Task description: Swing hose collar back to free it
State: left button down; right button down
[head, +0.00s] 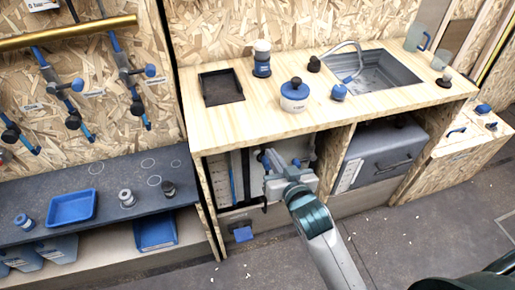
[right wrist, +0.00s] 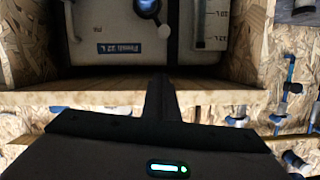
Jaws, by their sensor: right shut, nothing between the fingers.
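A white tank (right wrist: 110,25) marked "Fresh 22 L" stands in the open bay under the counter. My left gripper is not in view.
A wooden shelf edge (right wrist: 220,97) runs across the bay front. The counter (head: 210,120) above carries a blue-lidded pot (head: 295,98) and a sink (head: 375,72). A grey box (head: 380,155) fills the right bay.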

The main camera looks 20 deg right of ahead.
aim_at(259, 151)
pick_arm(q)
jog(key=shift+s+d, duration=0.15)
pick_arm(e)
jog(key=shift+w, duration=0.1)
